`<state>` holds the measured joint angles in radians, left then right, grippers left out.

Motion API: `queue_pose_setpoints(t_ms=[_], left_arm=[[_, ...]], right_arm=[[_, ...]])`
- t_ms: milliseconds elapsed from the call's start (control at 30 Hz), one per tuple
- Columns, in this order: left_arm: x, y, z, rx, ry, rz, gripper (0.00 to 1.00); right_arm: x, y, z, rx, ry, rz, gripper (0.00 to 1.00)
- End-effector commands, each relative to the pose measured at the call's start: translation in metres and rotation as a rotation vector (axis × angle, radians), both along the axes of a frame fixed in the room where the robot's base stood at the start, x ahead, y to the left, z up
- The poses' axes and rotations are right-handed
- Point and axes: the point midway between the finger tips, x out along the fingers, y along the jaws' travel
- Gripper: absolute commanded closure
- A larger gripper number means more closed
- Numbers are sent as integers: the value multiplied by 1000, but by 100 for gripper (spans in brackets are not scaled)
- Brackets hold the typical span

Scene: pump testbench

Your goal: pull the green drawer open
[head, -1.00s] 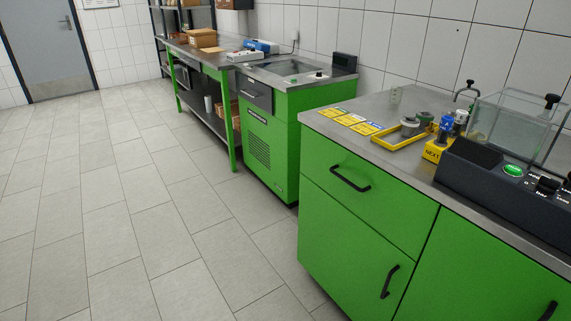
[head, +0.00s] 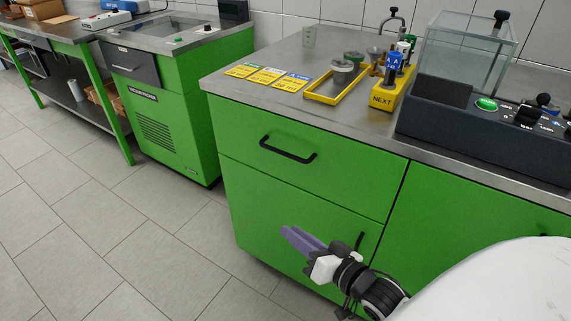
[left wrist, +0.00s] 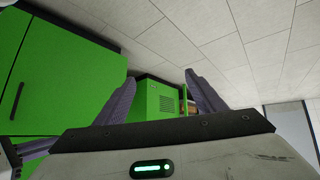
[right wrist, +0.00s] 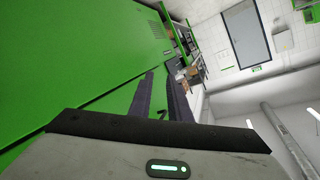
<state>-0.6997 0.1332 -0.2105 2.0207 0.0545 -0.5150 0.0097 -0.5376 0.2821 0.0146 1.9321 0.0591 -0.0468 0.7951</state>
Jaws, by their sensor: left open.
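The green drawer (head: 310,165) is the upper left front of the near cabinet in the head view, closed flush under the worktop. Its black bar handle (head: 288,150) is free of any gripper. My right gripper (head: 290,237) is below the drawer, in front of the lower door; its fingers in the right wrist view (right wrist: 160,72) stand a narrow gap apart, with nothing between them. My left gripper is outside the head view. In the left wrist view (left wrist: 158,75) its fingers are wide apart and empty, beside green panels with a black handle (left wrist: 16,101).
The worktop (head: 345,115) holds yellow cards (head: 266,76), a yellow tray (head: 336,88), a yellow NEXT block (head: 383,99) and a dark control box with a clear tank (head: 462,50). A green unit (head: 165,125) stands to the left. Floor (head: 110,230) in front is clear.

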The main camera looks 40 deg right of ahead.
Motion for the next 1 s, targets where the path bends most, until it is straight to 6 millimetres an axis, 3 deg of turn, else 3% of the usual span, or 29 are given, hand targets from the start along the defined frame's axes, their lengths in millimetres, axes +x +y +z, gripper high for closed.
queue_pose_setpoints(t_ms=[33, 133, 333, 467, 800, 1000], left_arm=[[-3, -1, -19, -4, 3, -2, 36], [-2, -2, -25, -8, -6, -4, 36], [3, -3, -26, -15, -20, -4, 36], [3, -3, -26, -16, -23, -5, 36], [5, -4, -26, -25, -35, -2, 36], [1, -4, -31, -29, -26, 1, 36]], right_arm=[[15, -20, 8, 83, -88, -27, 83], [32, -48, 45, 250, -236, -45, 83], [43, -73, 92, 438, -390, -18, 83], [53, -75, 101, 464, -410, -11, 83], [111, -71, 113, 462, -408, -12, 83], [135, -69, 118, 462, -405, -12, 83]])
